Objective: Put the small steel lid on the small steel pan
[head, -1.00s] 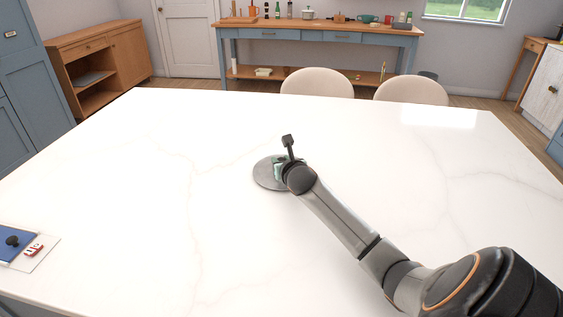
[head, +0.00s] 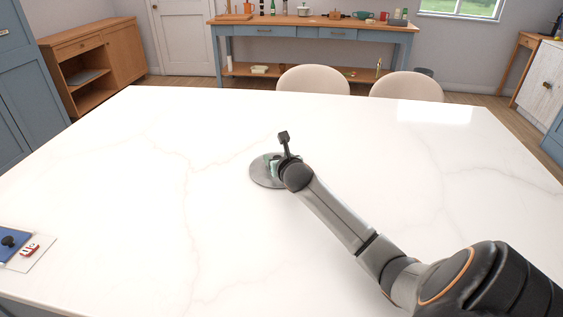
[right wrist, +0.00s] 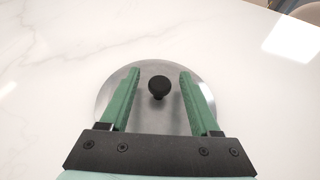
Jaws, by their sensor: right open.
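The small steel lid (head: 262,172) lies on the white table, partly hidden behind my right arm in the head view. In the right wrist view the lid (right wrist: 150,115) is a round grey disc with a black knob (right wrist: 159,87). My right gripper (head: 271,164) is over the lid. In the right wrist view its green fingers (right wrist: 160,88) stand open, one on each side of the knob, with a gap to it on both sides. I cannot make out the small steel pan in either view. My left gripper is not in view.
The white table (head: 120,190) is mostly bare around the lid. A blue item with a black knob and a red-and-white piece (head: 30,249) lie at the left edge. Two chairs (head: 313,79) stand at the far side, with a blue sideboard (head: 290,50) behind.

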